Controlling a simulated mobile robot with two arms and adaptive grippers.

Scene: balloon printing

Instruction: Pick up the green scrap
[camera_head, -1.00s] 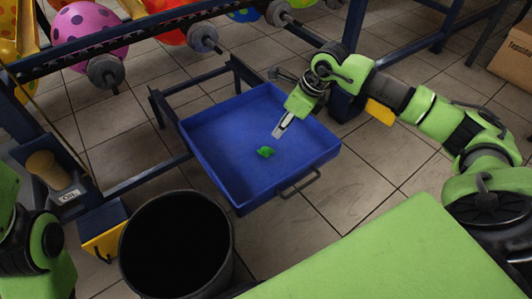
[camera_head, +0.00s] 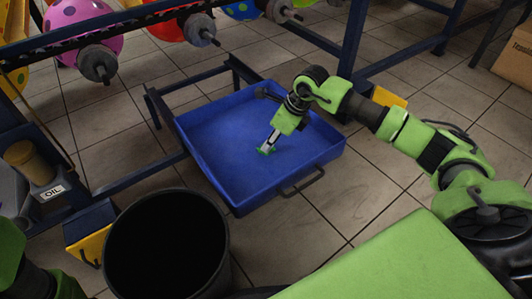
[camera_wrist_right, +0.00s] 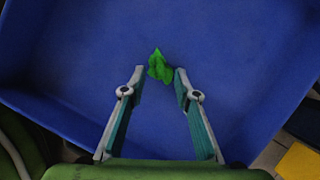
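The green scrap (camera_wrist_right: 160,66) is a small crumpled piece lying on the floor of the blue tray (camera_head: 215,150). In the head view the scrap (camera_head: 264,151) is partly hidden by my right gripper's fingertips. My right gripper (camera_head: 268,143) reaches down into the tray over the scrap. In the right wrist view the right gripper (camera_wrist_right: 158,75) is open, with the scrap between and slightly beyond its two fingertips. I cannot tell whether the fingers touch it. Only green parts of my left arm show at the lower left of the head view; its gripper is out of view.
A black bin (camera_head: 167,245) stands in front of the tray at lower left. An oil container (camera_head: 35,165) sits in a holder at the left. Blue frame bars and balloons (camera_head: 92,30) are behind. A cardboard box (camera_head: 515,55) is at upper right.

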